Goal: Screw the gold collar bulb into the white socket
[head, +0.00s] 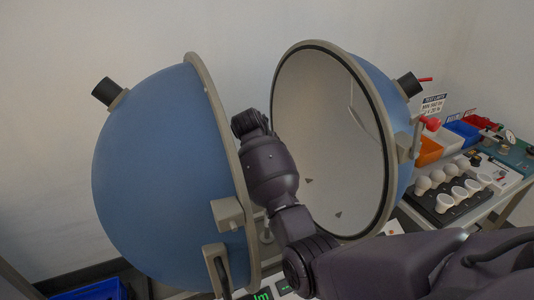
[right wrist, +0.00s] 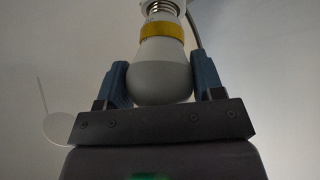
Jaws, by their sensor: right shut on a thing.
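In the right wrist view the gold collar bulb (right wrist: 162,55) stands upright, its white globe between the two blue finger pads of my right gripper (right wrist: 160,80), which is shut on it. The gold collar (right wrist: 162,30) is above the globe. Metal screw thread (right wrist: 162,8) shows above the collar, at the picture's top edge. A pale part around the thread there looks like the white socket, mostly cut off. In the head view my right arm reaches between the sphere halves; the left half hides the gripper and bulb. My left gripper is not in view.
The blue sphere stands open, its left half (head: 150,175) and right half (head: 330,140) close on both sides of my arm. A bench at the right holds a dark tray (head: 443,210) of white bulbs and coloured bins (head: 462,130). A cable (right wrist: 193,25) runs beside the bulb.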

